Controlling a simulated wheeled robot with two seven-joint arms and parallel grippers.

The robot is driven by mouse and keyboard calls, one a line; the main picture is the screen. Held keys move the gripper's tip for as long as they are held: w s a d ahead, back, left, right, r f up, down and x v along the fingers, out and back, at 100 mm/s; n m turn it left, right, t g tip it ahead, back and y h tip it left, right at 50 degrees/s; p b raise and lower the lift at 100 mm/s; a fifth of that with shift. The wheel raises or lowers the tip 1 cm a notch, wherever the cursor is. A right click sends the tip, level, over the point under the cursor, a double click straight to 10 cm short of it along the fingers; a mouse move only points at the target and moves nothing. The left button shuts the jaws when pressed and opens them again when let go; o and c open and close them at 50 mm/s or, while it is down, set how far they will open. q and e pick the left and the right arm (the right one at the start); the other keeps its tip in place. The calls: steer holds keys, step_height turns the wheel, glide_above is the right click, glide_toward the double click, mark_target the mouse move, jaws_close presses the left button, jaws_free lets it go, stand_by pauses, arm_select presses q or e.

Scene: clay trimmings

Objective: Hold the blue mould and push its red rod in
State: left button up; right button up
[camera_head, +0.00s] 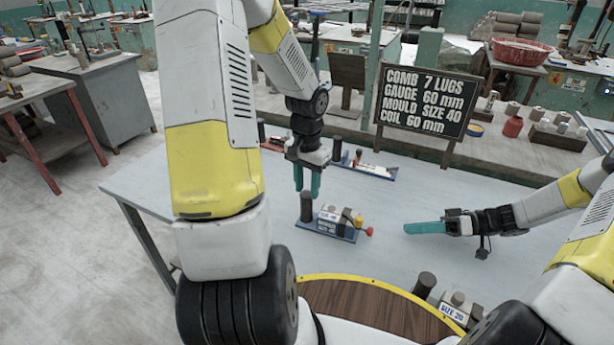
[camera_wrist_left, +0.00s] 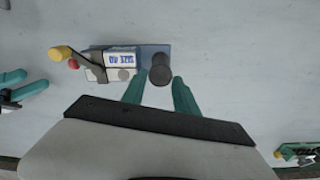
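The blue mould (camera_head: 325,228) lies on the grey table, with a dark upright post at its left end and a "SIZE 40" label. Its red rod end (camera_head: 369,231) sticks out at the right, beside a yellow knob (camera_head: 359,220). In the left wrist view the mould (camera_wrist_left: 152,49) lies ahead of the fingers. My left gripper (camera_head: 307,184) is open and points down above the post; its fingers (camera_wrist_left: 158,92) show either side of the post (camera_wrist_left: 160,76), apart from it. My right gripper (camera_head: 424,228) is right of the rod end, level, its two fingers apart in the left wrist view (camera_wrist_left: 22,84).
Another mould (camera_head: 364,170) with red parts lies behind. A "SIZE 20" mould (camera_head: 453,312) stands at the front right, near the wooden round top (camera_head: 365,307). The table (camera_head: 160,190) is clear at left.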

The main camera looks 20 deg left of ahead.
mark_target(307, 208)
arm_select(q)
step_height(307, 208, down, 8)
steer(key=shift+f, duration=0.1)
stand_by(0.4)
jaws_close()
stand_by(1.1)
arm_select(e)
jaws_close()
steer(key=s+d+m+t, duration=0.1)
steer(key=m, duration=0.2)
steer(key=s+d+m+t, duration=0.1)
steer(key=d+m, duration=0.1)
steer(key=m, duration=0.1)
steer(key=s+d+r+m+t, duration=0.1)
steer(key=d+m, duration=0.1)
steer(key=m, duration=0.2)
steer(key=shift+d+r+t, duration=0.1)
steer(key=shift+t, duration=0.2)
steer(key=shift+s+d+m+t+h, duration=0.2)
steer(key=shift+d+m, duration=0.05)
steer(key=shift+m, duration=0.4)
steer(key=shift+s+d+m+t+h, duration=0.2)
steer(key=shift+d+m, duration=0.05)
steer(key=shift+m, duration=0.4)
